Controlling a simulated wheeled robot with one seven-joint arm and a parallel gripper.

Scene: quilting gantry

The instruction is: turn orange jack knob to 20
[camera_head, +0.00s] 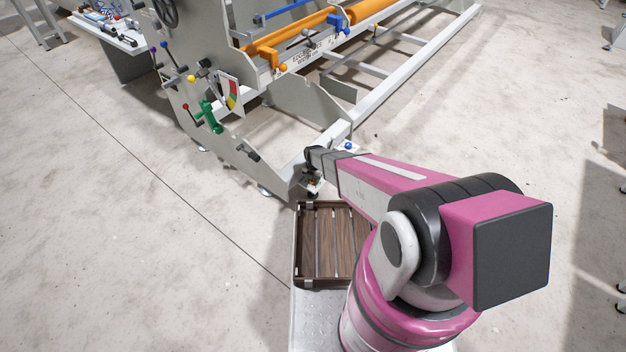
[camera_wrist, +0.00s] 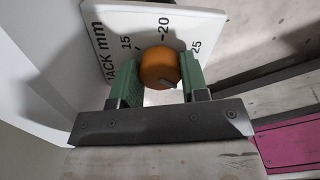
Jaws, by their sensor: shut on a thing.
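The orange jack knob (camera_wrist: 159,68) is in the upper middle of the wrist view, in front of a white dial plate (camera_wrist: 185,22). The plate reads "JACK mm" with the marks 15, 20 and 25. A short grey pointer or slot shows on the knob's lower right. My gripper (camera_wrist: 158,76) has its two green fingers on either side of the knob and is shut on it. In the head view my gripper (camera_head: 313,186) is at the low end of the grey frame, and the knob is hidden there.
The grey gantry frame (camera_head: 232,150) stands left of my arm, with coloured levers and knobs. A white rail (camera_head: 410,70) runs to the upper right. A wooden crate (camera_head: 297,245) sits below my gripper. Open concrete floor lies left and right.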

